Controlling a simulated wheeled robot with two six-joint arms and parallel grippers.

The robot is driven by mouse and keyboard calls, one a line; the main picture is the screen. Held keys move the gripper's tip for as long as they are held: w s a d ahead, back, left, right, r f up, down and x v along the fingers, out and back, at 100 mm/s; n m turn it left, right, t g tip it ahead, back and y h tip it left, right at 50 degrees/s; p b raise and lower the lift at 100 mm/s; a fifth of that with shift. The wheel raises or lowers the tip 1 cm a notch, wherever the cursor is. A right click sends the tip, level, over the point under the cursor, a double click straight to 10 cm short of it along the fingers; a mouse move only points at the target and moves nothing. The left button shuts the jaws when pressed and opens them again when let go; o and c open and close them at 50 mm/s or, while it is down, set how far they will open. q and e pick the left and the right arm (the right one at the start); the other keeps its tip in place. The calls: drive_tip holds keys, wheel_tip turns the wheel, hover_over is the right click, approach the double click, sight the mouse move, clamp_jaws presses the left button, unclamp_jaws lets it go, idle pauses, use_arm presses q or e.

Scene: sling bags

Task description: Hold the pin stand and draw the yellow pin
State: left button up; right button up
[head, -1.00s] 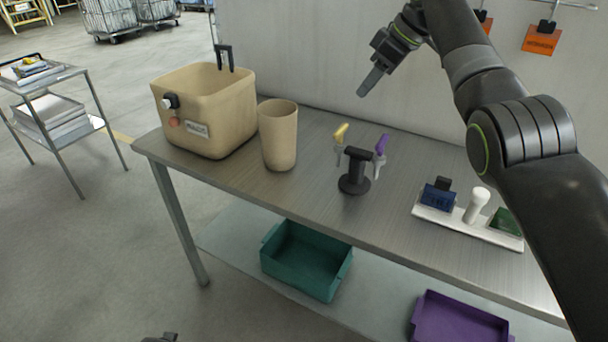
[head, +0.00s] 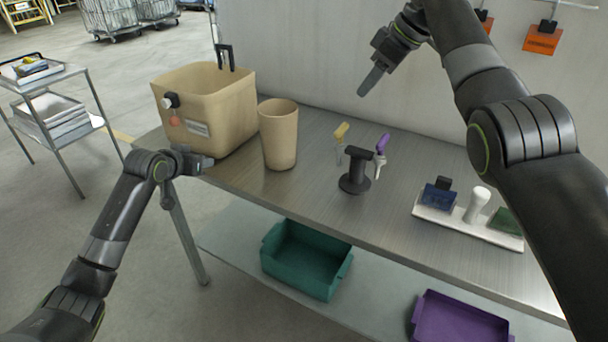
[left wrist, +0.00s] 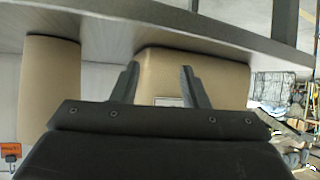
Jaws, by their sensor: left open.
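The black pin stand (head: 355,170) stands upright on the metal table. The yellow pin (head: 341,133) hangs at its left side and the purple pin (head: 382,144) at its right side. My right gripper (head: 368,82) is above and behind the stand, apart from it; I cannot tell whether it is open. My left gripper (head: 205,164) is at the table's left front edge, before the tan bin and well left of the stand. In the left wrist view its two fingers (left wrist: 160,84) are spread with nothing between them.
A white tray (head: 464,229) with blue and green items lies at the right. Teal (head: 305,262) and purple (head: 455,325) trays are on the lower shelf. The table around the stand is clear.

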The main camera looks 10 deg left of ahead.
sight(352, 166)
use_arm(q)
drive_tip(key=d+r+h, duration=0.1)
drive_tip(key=d, duration=0.2)
drive_tip(key=d+r+h, duration=0.1)
drive_tip(key=d, duration=0.3)
drive_tip(key=d+r+m+t+h, duration=0.1)
drive_tip(key=d, duration=0.2)
drive_tip(key=shift+w+d+r, duration=0.2)
drive_tip(key=shift+w+r, duration=0.15)
drive_tip(key=s+d+m+h, duration=0.1)
drive_tip(key=d, duration=0.2)
drive_tip(key=s+d+m, duration=0.1)
drive_tip(key=d, duration=0.2)
drive_tip(key=s+d+h, duration=0.1)
drive_tip(key=d, duration=0.2)
drive_tip(key=shift+m+g+h, duration=0.3)
drive_tip(key=shift+m, duration=0.1)
drive_tip(key=s+d+r+m+h, duration=0.25)
drive_tip(key=s+d+m, duration=0.2)
drive_tip(key=d, duration=0.55)
drive_tip(key=shift+n+g+h, duration=0.25)
drive_tip(key=shift+g+h, duration=0.05)
drive_tip(key=shift+h, duration=0.15)
drive_tip(key=x, duration=1.7)
drive_tip(key=shift+s+d+f, duration=0.15)
drive_tip(key=shift+f, duration=0.15)
